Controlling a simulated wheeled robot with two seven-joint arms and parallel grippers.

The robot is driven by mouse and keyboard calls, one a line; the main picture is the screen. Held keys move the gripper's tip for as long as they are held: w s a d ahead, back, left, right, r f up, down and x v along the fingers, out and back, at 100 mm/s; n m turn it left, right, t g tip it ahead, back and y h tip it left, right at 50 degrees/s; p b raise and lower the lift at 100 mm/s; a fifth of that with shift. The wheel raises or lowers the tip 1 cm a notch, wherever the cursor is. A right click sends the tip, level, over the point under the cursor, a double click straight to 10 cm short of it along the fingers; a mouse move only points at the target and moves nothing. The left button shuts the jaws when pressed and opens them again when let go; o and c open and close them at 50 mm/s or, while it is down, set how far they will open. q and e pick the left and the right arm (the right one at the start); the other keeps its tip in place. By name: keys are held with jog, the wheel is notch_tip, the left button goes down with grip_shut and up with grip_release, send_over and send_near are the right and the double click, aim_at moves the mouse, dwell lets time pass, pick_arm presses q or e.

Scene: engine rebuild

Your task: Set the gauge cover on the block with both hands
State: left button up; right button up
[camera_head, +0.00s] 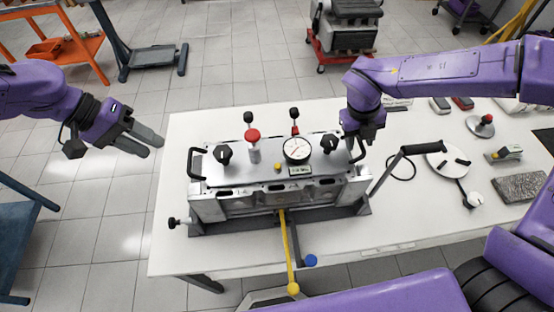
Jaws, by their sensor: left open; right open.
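The gauge cover (230,172) is a flat grey plate with a round white dial, a red-topped knob, black knobs and a black handle at each end. It lies over the top of the metal block (210,207); I cannot tell whether it is fully seated. My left gripper (151,145) is open and empty, left of the table and apart from the cover's left handle (194,163). My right gripper (364,142) is open at the cover's right handle (358,153); the view does not show whether they touch.
The white table (400,230) holds a round plate (447,164), a red-knobbed part (480,126) and a dark rough slab (519,187) at right. A yellow-handled lever (289,250) sticks out in front of the block. The table's left front corner is clear.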

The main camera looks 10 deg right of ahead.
jog(key=v, duration=1.1)
jog(key=shift+s+r, duration=0.1)
jog(key=shift+a, duration=0.15)
